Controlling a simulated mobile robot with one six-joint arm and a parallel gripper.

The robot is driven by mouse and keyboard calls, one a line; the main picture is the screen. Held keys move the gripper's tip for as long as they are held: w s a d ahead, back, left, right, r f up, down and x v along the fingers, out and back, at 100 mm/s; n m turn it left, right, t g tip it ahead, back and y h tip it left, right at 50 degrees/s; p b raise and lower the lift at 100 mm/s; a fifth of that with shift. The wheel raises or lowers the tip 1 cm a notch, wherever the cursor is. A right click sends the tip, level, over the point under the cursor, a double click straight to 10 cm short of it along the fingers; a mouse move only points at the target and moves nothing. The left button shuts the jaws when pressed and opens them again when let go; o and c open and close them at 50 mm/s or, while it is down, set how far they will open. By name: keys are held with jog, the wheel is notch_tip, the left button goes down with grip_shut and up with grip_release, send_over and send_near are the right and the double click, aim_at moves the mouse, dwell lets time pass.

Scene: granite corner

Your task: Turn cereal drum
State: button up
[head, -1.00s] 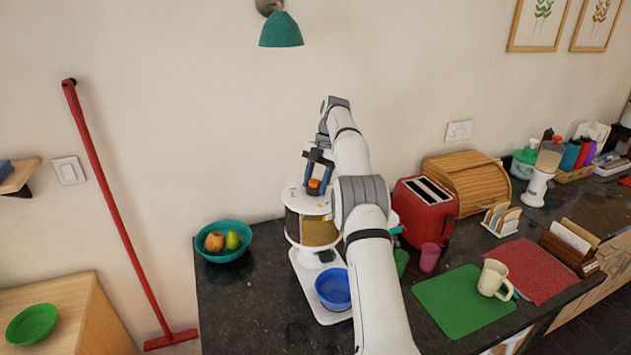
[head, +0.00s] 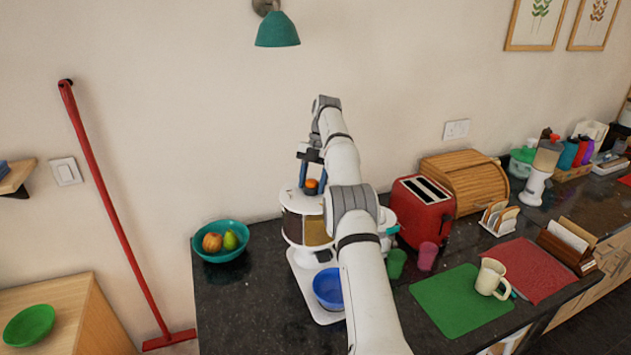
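The cereal drum (head: 317,231) stands on a white base near the back of the dark counter. It has a white round top, a dark brown section on the left and a golden section on the right. My arm hides its right side. An orange knob (head: 311,184) sits on top of the drum. My gripper (head: 312,181) points down at it, with its blue fingers on either side of the knob, seemingly closed on it. A blue bowl (head: 328,288) stands on the front of the base, partly behind my arm.
A teal fruit bowl (head: 221,256) is left of the drum. A red toaster (head: 423,212), green cup (head: 396,263) and pink cup (head: 427,256) are right of my arm. A green mat (head: 450,315) with a cream mug (head: 491,278) lies further right.

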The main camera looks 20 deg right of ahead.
jog(key=o, duration=0.4)
